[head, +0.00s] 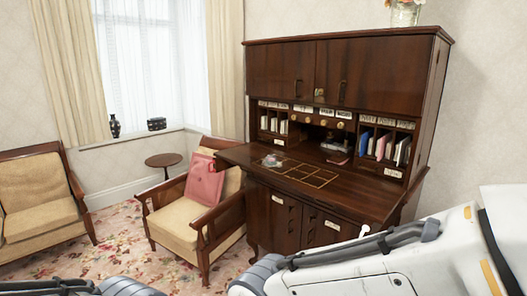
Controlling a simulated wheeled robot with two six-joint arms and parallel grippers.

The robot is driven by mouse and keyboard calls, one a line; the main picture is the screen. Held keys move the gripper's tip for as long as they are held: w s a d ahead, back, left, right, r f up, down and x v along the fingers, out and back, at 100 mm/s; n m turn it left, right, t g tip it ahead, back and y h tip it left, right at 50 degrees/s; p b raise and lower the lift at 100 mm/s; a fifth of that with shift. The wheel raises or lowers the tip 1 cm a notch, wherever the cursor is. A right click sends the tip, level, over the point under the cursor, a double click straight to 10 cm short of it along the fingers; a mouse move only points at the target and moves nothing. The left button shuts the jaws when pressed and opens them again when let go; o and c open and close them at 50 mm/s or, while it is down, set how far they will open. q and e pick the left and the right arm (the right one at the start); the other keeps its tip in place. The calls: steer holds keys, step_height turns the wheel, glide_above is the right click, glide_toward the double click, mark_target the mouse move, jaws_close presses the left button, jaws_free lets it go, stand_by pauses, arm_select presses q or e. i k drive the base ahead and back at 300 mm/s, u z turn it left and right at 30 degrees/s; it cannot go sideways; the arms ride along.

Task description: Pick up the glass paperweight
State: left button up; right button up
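A small clear, glassy object (271,160), which looks like the glass paperweight, sits on the left part of the fold-down writing surface (250,155) of a dark wooden secretary desk. It is small in this view and its exact shape is hard to make out. Parts of my arms show along the bottom edge and at the lower right. Neither gripper is in view, and nothing of mine is near the glassy object.
The desk (345,75) has pigeonholes with books (372,144) and labels. An armchair (190,215) with a pink cushion (205,180) stands close to its left side. A small round table (164,160) and another armchair (42,205) are farther left. Patterned carpet (120,240) lies open between the chairs.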

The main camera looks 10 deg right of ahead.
mark_target(271, 160)
steer(key=i, duration=2.45)
steer(key=u, duration=1.5)
steer(key=i, duration=0.5)
steer(key=z, duration=1.75)
